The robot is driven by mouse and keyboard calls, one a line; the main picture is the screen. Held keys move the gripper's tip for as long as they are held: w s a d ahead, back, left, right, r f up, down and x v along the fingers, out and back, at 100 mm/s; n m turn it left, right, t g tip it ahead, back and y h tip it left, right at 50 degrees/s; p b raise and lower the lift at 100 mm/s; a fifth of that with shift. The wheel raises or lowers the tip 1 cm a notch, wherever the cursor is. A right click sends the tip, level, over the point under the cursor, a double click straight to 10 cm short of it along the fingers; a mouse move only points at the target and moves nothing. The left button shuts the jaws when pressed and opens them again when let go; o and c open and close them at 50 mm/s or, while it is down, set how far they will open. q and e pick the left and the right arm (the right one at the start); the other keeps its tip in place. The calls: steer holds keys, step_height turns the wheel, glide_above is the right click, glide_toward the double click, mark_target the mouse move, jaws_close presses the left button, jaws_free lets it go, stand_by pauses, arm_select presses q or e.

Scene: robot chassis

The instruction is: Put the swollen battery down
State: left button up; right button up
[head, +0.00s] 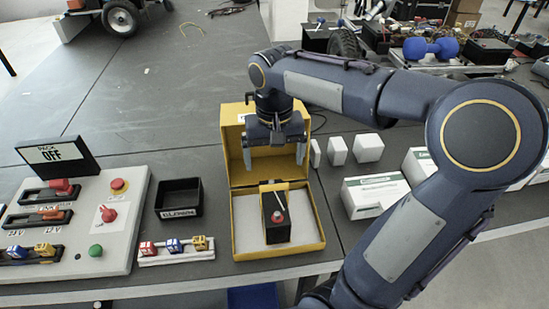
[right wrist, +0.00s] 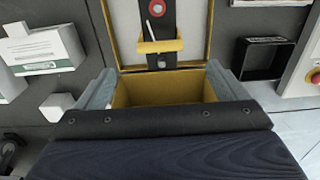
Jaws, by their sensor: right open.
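The black battery (head: 277,232) has a red round spot and a white stick on top. It rests on the pale lining of an open yellow box (head: 318,247), with the lid (head: 237,120) raised behind it. The battery also shows at the top of the right wrist view (right wrist: 162,22), with a yellow strip across it. My right gripper (head: 273,160) is above the back of the box, in front of the raised lid. Its fingers are spread and empty, apart from the battery. My left gripper is not in view.
Left of the box are a black bin (head: 179,198), a rack with small coloured blocks (head: 176,256) and a white control panel (head: 120,237) with an "OFF" sign (head: 58,153). White blocks (head: 337,150) and white cartons (head: 375,195) stand close on the right.

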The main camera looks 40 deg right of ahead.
steer(key=s+a+f+n+t+y, duration=0.3)
steer(key=s+a, duration=0.6)
steer(key=s, duration=0.4)
steer(key=f+n+t, duration=0.1)
steer(key=t, duration=0.1)
steer(key=shift+a+t+y, duration=0.15)
steer(key=shift+t+y, duration=0.15)
steer(key=shift+y, duration=0.1)
